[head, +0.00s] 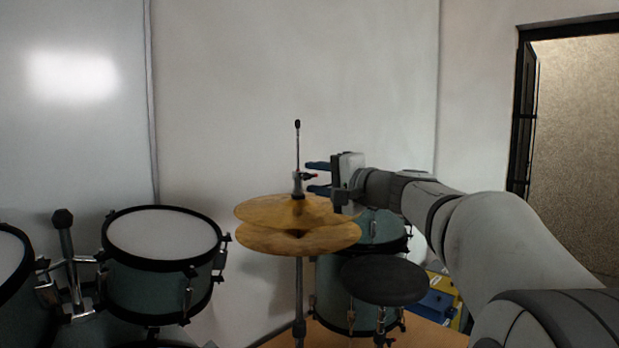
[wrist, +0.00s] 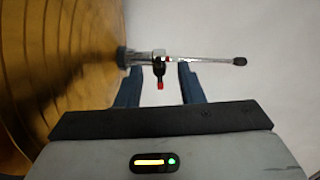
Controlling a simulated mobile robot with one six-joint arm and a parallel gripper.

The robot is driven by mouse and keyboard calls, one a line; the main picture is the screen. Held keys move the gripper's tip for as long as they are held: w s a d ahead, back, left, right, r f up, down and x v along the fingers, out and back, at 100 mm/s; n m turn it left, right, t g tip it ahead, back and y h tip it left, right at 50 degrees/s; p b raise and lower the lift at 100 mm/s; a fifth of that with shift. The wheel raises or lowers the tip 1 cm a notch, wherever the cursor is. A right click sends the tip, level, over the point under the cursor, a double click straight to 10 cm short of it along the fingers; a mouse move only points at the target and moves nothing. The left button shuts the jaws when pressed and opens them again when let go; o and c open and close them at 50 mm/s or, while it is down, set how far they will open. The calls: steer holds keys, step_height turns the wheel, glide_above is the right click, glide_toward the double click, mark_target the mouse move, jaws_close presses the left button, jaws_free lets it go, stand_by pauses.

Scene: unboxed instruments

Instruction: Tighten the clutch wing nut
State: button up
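The hi-hat clutch (head: 298,183) sits on the thin rod above the brass cymbals (head: 300,240). Its wing nut (head: 313,176) is a small dark part with a red tip, pointing right toward my gripper. In the wrist view the wing nut (wrist: 159,76) points down toward the palm, between the two blue fingers. My gripper (head: 309,177) is open, with one finger above and one below the wing nut in the head view. In the wrist view my gripper (wrist: 160,68) shows gaps on both sides of the nut.
The rod (head: 297,145) rises above the clutch. The cymbals lie close below the lower finger. A drum (head: 163,245) stands left, a black stool seat (head: 383,280) in front, and another teal drum (head: 335,290) behind it. A doorway (head: 575,150) is at right.

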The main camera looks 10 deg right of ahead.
mark_target(310, 178)
steer(key=b+v, duration=0.1)
steer(key=v, duration=0.2)
steer(key=shift+s+d+f, duration=0.1)
steer(key=shift+s+f, duration=0.05)
steer(key=shift+b+v, duration=0.7)
steer(key=shift+v, duration=0.65)
